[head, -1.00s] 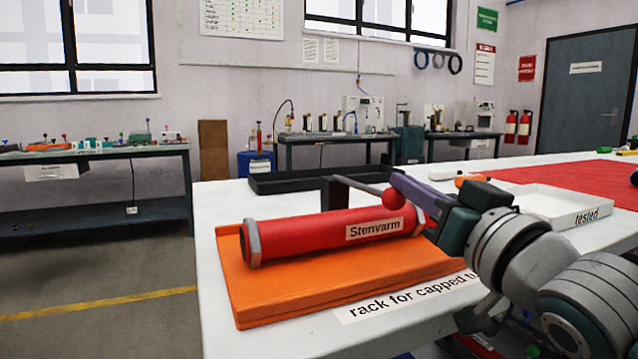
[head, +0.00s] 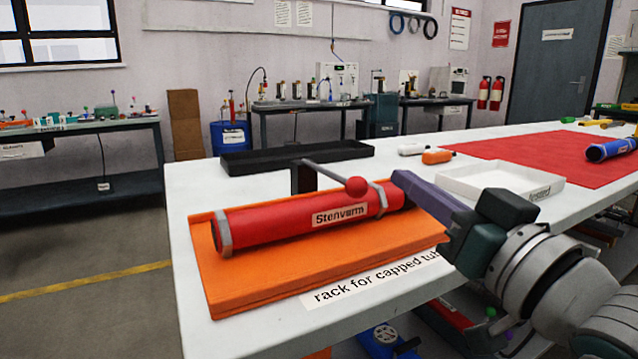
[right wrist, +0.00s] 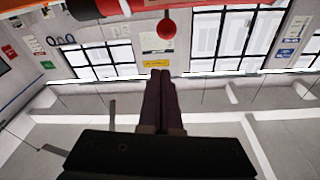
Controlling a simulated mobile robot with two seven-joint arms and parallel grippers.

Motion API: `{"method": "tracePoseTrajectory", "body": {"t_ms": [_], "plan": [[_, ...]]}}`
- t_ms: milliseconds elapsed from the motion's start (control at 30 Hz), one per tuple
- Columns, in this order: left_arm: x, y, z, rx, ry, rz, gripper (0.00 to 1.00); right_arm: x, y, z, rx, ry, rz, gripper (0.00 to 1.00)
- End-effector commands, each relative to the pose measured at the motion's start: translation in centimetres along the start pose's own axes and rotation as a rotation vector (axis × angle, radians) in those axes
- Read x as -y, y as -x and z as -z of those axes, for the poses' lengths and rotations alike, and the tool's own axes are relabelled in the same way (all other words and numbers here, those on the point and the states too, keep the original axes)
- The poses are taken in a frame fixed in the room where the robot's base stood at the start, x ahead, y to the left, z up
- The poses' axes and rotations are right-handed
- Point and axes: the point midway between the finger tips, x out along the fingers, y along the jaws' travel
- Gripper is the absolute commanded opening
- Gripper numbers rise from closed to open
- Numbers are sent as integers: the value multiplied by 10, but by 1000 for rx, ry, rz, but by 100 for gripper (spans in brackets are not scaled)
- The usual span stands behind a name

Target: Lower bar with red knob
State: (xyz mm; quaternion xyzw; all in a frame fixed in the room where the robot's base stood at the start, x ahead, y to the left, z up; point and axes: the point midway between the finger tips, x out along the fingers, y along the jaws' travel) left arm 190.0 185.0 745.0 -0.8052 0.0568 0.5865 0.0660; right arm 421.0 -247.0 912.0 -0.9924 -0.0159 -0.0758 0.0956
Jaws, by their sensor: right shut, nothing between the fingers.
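A grey bar (head: 328,174) with a round red knob (head: 356,187) at its end slopes from a dark upright post (head: 303,178) across the back of a red tube (head: 270,222) labelled "Stenvarm". The tube lies on an orange rack (head: 330,262). My right gripper (head: 398,178) has purple fingers, shut and empty, to the right of the knob and apart from it, near the tube's right end. In the right wrist view the closed fingertips (right wrist: 160,74) point up toward the red knob (right wrist: 167,29), with a gap between. My left gripper is not seen.
The white table carries a black tray (head: 290,157) behind the rack and a white tray (head: 500,181) to the right. A red mat (head: 560,160) holds a blue tube (head: 610,149). A white and an orange piece (head: 437,156) lie behind my gripper.

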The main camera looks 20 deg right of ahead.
Motion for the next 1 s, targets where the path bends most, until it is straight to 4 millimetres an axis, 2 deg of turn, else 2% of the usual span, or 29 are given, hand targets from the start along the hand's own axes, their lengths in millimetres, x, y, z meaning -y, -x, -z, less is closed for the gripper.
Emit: {"method": "tracePoseTrajectory", "body": {"t_ms": [100,233,767,867,967,1000], "plan": [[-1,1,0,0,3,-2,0,0,16,-3,0,1,0,0],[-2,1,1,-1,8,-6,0,-1,24,-4,-2,1,0,0],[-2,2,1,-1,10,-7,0,0,25,-3,-1,2,0,0],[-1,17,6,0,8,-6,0,2,24,6,35,8,-15,0],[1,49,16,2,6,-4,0,8,24,22,142,27,-53,0],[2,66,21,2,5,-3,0,12,27,29,206,38,-73,0]]}}
